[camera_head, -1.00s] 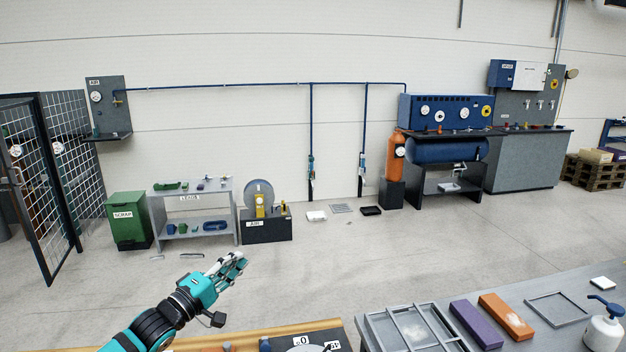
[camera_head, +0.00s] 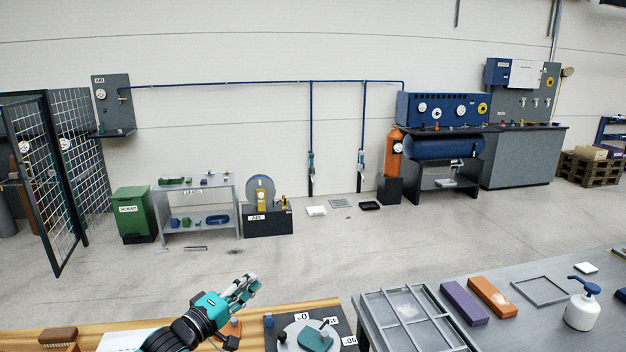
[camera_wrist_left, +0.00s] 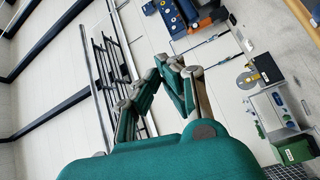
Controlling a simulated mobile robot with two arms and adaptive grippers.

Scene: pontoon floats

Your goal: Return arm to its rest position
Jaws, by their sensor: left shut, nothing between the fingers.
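My left arm comes in at the bottom of the head view. Its teal and grey left gripper (camera_head: 244,286) is held up in front of the wooden bench's far edge, pointing up and to the right. The fingers are close together with nothing between them. In the left wrist view the fingers (camera_wrist_left: 162,82) are bent inward, and the room appears tilted behind them. My right gripper is in neither view.
A wooden bench (camera_head: 75,333) lies below, with a dark board (camera_head: 275,334) carrying a teal piece (camera_head: 316,338). A grey table (camera_head: 365,318) at right holds a framed tray (camera_head: 366,297), purple and orange blocks, and a white pump bottle (camera_head: 582,308). Open floor lies beyond.

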